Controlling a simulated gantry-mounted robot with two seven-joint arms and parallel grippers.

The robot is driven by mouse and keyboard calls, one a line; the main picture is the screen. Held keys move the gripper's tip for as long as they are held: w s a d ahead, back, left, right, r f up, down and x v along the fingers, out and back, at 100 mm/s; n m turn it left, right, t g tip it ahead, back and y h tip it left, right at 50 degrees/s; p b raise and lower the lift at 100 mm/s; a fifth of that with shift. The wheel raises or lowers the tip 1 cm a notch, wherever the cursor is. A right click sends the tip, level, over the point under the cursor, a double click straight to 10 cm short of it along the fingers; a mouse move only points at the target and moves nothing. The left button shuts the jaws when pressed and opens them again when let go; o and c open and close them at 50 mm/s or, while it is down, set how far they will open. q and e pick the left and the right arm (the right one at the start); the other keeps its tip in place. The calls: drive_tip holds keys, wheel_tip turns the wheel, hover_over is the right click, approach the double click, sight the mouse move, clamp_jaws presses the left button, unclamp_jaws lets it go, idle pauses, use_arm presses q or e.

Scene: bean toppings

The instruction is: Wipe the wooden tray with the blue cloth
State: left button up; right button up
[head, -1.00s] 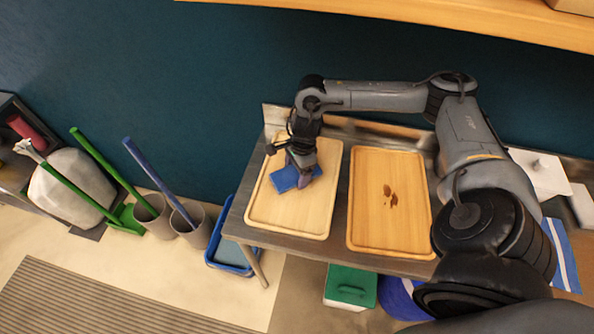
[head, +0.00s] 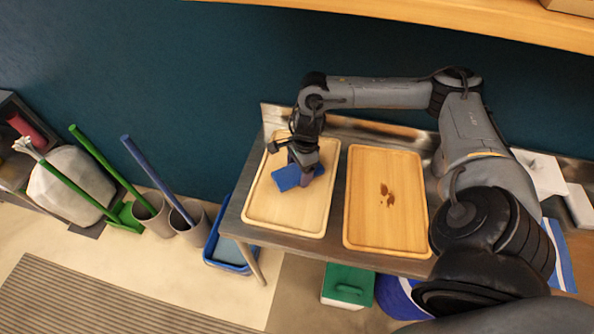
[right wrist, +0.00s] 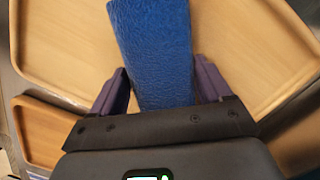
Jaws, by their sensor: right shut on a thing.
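The blue cloth (head: 291,175) is on the left wooden tray (head: 285,218), near its middle. It also shows in the right wrist view (right wrist: 153,45), between the two purple fingers. My right gripper (head: 303,177) is shut on the cloth, pointing down over the left tray. No stain shows on the visible part of the left tray. The gripper and cloth hide part of the left tray. My left gripper is not in view.
Both trays lie on a metal table (head: 338,215) against a dark teal wall. A wooden shelf (head: 450,25) hangs above. A blue bin (head: 226,250) and a green-lidded box (head: 347,284) stand low by the table's front. White items lie at the right.

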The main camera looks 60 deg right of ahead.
drive_tip(key=r+p, duration=0.1)
drive_tip(key=r, duration=0.2)
drive_tip(key=shift+a+r+p, duration=0.2)
drive_tip(key=shift+r+p, duration=0.1)
drive_tip(key=shift+p, duration=0.05)
drive_tip(key=shift+r+p, duration=1.35)
drive_tip(key=shift+r, duration=0.55)
